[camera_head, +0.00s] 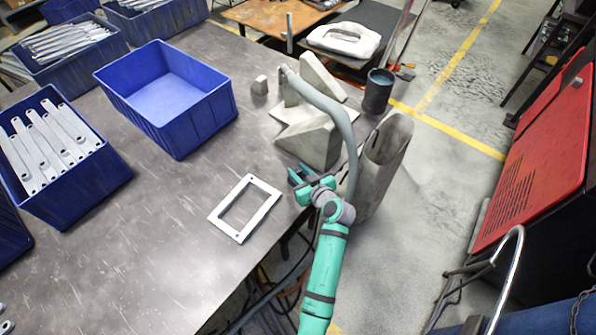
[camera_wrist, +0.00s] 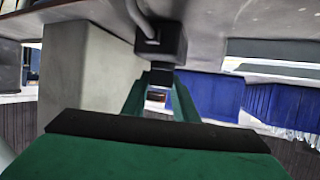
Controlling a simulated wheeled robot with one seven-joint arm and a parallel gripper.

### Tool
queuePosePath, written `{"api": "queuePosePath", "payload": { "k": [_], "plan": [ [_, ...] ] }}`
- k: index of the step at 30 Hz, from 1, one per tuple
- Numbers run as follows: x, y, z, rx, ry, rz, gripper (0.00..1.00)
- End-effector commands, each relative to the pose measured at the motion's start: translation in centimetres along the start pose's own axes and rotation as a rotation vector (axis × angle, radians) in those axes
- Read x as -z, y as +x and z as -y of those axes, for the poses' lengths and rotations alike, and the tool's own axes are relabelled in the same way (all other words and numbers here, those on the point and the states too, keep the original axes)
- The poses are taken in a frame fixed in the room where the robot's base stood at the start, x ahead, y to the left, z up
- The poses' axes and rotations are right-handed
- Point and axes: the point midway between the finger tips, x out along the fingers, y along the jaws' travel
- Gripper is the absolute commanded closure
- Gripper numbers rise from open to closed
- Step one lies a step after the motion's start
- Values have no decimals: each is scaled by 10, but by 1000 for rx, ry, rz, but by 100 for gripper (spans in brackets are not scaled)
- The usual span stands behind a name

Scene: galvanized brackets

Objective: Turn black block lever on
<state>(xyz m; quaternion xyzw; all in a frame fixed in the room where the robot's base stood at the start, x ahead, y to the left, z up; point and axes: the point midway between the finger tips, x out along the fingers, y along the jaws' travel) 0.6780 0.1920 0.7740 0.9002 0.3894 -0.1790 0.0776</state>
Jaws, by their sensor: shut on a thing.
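A black block (camera_wrist: 163,40) with a grey rod (camera_wrist: 142,18) joined to it shows in the wrist view, straight ahead of my gripper (camera_wrist: 158,84). The block's narrower dark lower part lies between the far ends of my green fingers, and the jaws are shut on it. In the head view my gripper (camera_head: 301,176) is by the right edge of the table, beside a pale angular block (camera_head: 312,135). The black block cannot be made out clearly there. Which way the lever is turned cannot be told.
A curved grey tube (camera_head: 335,108) rises close behind my wrist. A white rectangular frame (camera_head: 219,225) lies left of my gripper. An empty blue crate (camera_head: 180,125) and a blue crate of brackets (camera_head: 92,195) stand further left. A dark cup (camera_head: 378,90) stands behind.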

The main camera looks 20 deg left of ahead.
Motion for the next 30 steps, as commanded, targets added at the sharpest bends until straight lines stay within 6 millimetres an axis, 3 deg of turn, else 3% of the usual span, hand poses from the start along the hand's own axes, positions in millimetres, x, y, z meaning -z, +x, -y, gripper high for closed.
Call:
{"api": "queuePosePath", "payload": {
  "k": [30],
  "plan": [
    [1, 1, 3, -557, 227, -1, 96]
  ]
}}
